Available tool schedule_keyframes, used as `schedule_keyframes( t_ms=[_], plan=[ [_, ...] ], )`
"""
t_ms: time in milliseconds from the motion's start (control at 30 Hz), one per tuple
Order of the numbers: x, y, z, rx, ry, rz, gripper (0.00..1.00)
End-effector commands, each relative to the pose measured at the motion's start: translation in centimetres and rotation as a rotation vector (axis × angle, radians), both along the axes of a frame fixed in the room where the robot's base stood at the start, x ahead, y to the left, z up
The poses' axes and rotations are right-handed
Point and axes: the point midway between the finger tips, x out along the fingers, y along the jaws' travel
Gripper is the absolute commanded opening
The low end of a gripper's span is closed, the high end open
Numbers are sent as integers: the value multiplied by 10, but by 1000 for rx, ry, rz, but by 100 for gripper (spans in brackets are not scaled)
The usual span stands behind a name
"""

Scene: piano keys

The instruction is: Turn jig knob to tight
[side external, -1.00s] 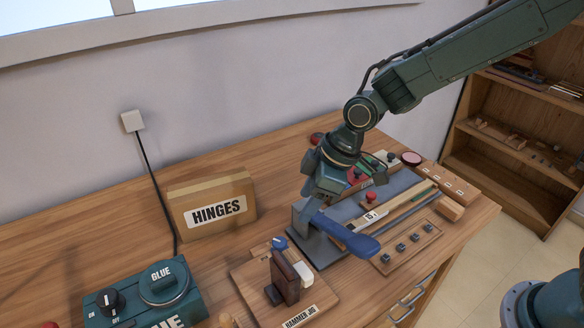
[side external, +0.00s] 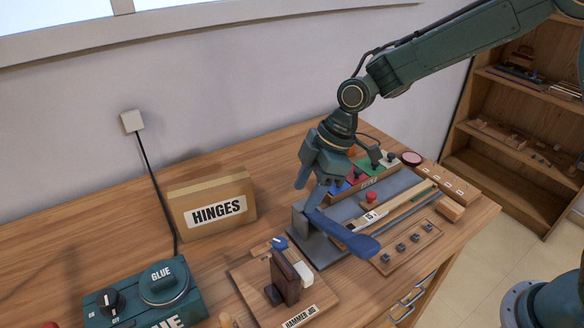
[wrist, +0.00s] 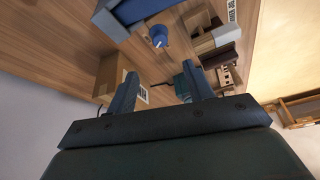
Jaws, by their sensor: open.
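The hammer jig (side external: 257,303) is a wooden board with a dark upright block (side external: 286,280) and a white block (side external: 304,273). Its small blue knob (side external: 280,243) with a pale pointer mark is at the board's back edge. The knob also shows in the wrist view (wrist: 158,37), beyond and between my fingertips. My gripper (side external: 311,188) is open and empty, above and to the right of the knob and apart from it. Both fingers show in the wrist view (wrist: 161,84). Any tight or loose marking at the knob is too small to read.
A blue lever (side external: 345,234) on a grey base stands just below my gripper, right of the jig. The HINGES box (side external: 212,205) stands behind left, and the teal glue unit (side external: 150,300) is at front left. Bare tabletop lies between the box and the jig.

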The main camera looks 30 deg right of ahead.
Motion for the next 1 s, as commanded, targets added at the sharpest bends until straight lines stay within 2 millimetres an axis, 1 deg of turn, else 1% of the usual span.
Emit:
schedule_keyframes(
  t_ms=[133, 333, 467, 667, 1000],
  plan=[
    [3, -2, 0, 2, -3, 57, 52],
    [3, -1, -1, 2, -2, 59, 52],
    [3, 1, -6, 2, -1, 58, 52],
    [5, 7, -23, 0, 1, 58, 52],
    [9, 25, -69, 1, 1, 57, 52]
  ],
)
